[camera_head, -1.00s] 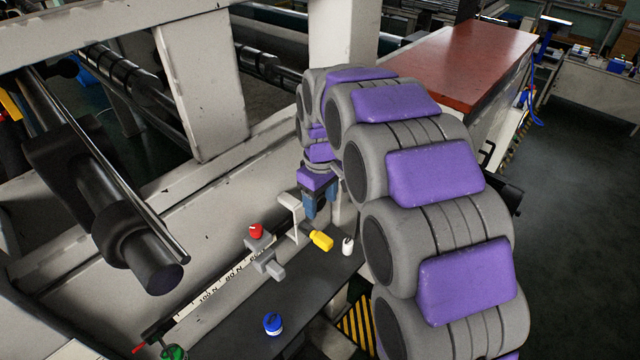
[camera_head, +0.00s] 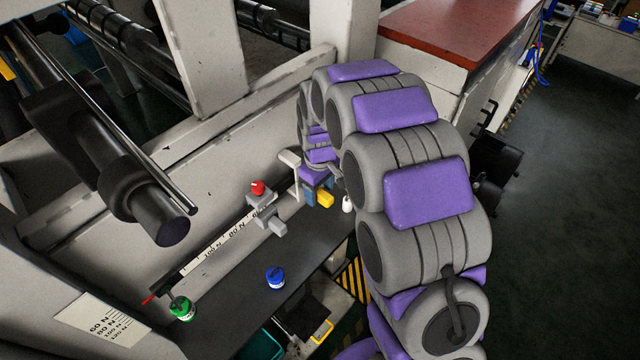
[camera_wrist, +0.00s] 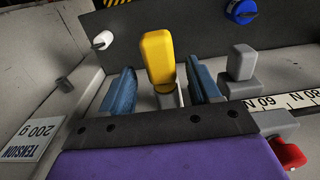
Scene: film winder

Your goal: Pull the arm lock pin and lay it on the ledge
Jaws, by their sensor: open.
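The lock pin's yellow handle (camera_head: 325,199) sits by the white bracket at the far end of the dark ledge (camera_head: 308,245). In the wrist view the yellow handle (camera_wrist: 157,58) stands up from a small grey base, and the pin's shaft is hidden. My gripper (camera_wrist: 160,82) is open, with one blue finger on each side of the handle. A gap shows on both sides, wider on the left. In the head view my gripper (camera_head: 312,192) is small and partly overlaps the handle. The ledge also shows in the wrist view (camera_wrist: 190,40).
A red knob (camera_head: 258,187) and a grey slider block (camera_head: 272,222) stand beside the printed scale (camera_head: 225,241). A white-capped piece (camera_head: 347,203) is right of the handle. Blue (camera_head: 275,277) and green (camera_head: 182,310) capped pieces are nearer. Bare ledge lies between.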

